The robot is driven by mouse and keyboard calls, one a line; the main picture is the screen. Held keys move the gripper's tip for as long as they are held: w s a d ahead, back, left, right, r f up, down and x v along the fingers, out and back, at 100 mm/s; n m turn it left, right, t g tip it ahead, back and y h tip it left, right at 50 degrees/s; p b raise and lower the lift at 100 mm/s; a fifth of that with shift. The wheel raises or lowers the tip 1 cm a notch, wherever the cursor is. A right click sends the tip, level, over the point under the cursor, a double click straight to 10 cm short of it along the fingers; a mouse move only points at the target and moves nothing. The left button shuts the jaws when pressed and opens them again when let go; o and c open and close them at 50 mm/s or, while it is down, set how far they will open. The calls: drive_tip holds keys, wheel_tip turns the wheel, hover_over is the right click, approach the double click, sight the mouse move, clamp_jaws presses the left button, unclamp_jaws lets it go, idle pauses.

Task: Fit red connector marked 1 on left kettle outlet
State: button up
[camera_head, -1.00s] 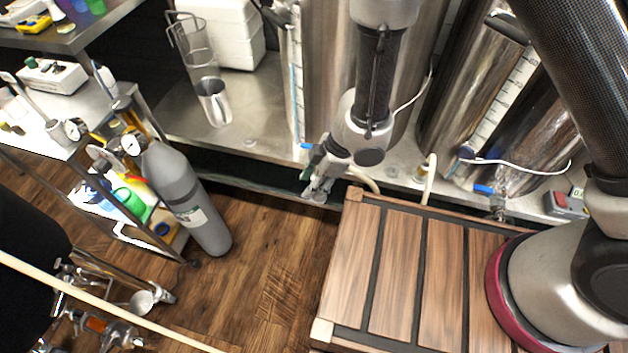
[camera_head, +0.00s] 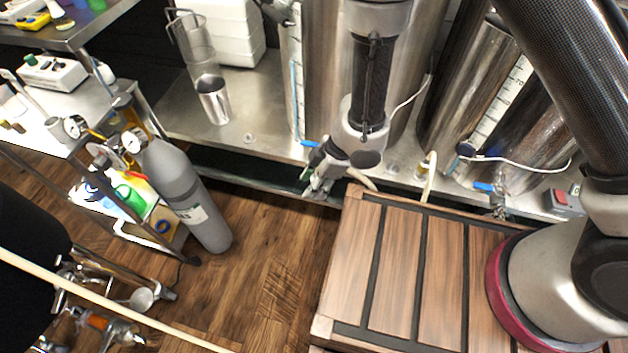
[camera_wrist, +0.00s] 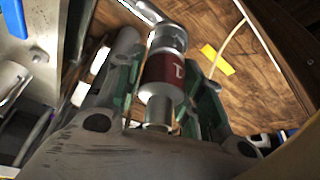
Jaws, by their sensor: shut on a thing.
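The metal connector with a red band marked 1 (camera_wrist: 165,75) is in the wrist view, between the green-padded fingers of my gripper (camera_wrist: 163,84). My gripper is shut on it. In the head view my gripper (camera_head: 320,180) is at the front edge of the steel bench, just below the left kettle's outlet with its blue lever (camera_head: 311,144). A blue lever (camera_wrist: 12,20) also shows at the upper left of the wrist view, apart from the connector. The left kettle (camera_head: 323,60) stands behind my arm. The connector cannot be made out in the head view.
The right kettle outlet has a blue lever (camera_head: 483,187). A slatted wooden surface (camera_head: 400,270) lies in front of the bench. A grey gas cylinder (camera_head: 188,195) stands at left. The wooden floor (camera_head: 255,290) between is clear.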

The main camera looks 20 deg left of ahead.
drive_tip(key=shift+f, duration=0.45)
drive_tip(key=o, duration=1.2)
